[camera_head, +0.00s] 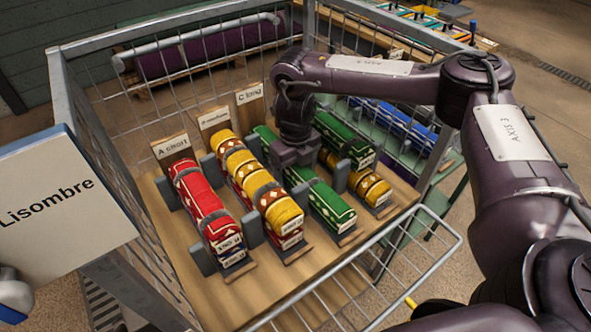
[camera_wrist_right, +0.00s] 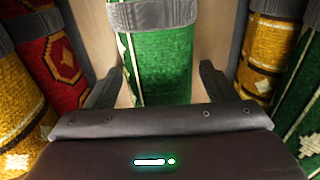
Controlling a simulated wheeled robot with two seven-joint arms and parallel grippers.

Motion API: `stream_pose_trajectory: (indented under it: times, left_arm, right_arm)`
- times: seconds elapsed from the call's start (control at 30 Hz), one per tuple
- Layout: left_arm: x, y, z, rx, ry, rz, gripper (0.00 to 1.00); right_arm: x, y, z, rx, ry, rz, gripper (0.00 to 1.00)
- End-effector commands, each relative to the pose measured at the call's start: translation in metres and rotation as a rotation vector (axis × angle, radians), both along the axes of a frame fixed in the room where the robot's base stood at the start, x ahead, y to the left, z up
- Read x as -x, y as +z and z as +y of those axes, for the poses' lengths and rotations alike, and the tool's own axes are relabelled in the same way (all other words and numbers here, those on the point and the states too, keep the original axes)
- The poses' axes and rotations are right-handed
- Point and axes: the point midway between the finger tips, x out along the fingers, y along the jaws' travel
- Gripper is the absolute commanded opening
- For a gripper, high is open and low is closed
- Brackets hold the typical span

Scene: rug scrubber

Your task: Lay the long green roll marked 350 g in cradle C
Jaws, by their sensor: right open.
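A long green roll (camera_head: 322,203) with a grey strap and white pattern lies in the row running forward from the sign "C long" (camera_head: 249,93). The print on its end tag is too small to read. My right gripper (camera_head: 293,165) is over the middle of this roll and hides part of it. In the right wrist view the open fingers (camera_wrist_right: 160,88) stand on either side of the green roll (camera_wrist_right: 163,62), with gaps at both sides. Another green roll (camera_head: 340,138) lies to the right, at the upper end of a yellow roll.
Red rolls (camera_head: 203,205) lie in the row of sign A and yellow-and-red rolls (camera_head: 255,180) in row B. A yellow roll (camera_head: 370,187) lies close right of the green one. Wire mesh walls (camera_head: 125,110) surround the board; a wire flap (camera_head: 390,275) is at the front.

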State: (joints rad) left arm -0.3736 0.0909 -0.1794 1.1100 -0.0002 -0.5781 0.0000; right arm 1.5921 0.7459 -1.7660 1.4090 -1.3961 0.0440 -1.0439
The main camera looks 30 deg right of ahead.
Motion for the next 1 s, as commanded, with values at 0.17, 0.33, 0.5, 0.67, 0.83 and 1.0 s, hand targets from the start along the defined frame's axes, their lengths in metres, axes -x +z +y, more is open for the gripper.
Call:
stream_pose_trajectory:
  times: [0.17, 0.33, 0.5, 0.67, 0.83, 1.0]
  left_arm:
    - [0.001, 0.0, 0.0, 0.0, 0.0, 0.0, 0.36]
    - [0.03, -0.006, 0.005, -0.004, -0.002, 0.021, 0.36]
    - [0.052, -0.012, 0.009, -0.004, -0.005, 0.028, 0.36]
    - [0.064, -0.015, 0.012, -0.006, -0.007, 0.033, 0.36]
    - [0.069, -0.017, 0.013, -0.005, -0.008, 0.034, 0.36]
    - [0.069, -0.017, 0.013, -0.005, -0.008, 0.034, 0.36]
  right_arm:
    - [-0.001, 0.026, 0.0, -0.001, -0.001, -0.005, 0.78]
    - [-0.002, 0.069, 0.0, 0.001, 0.001, -0.006, 0.78]
    - [-0.001, 0.1, 0.0, 0.001, 0.001, -0.005, 0.78]
    - [-0.001, 0.116, 0.001, 0.001, 0.001, -0.003, 0.78]
    - [0.0, 0.12, 0.0, 0.0, 0.0, 0.0, 0.78]
    - [0.0, 0.12, 0.001, 0.0, 0.0, 0.0, 0.78]
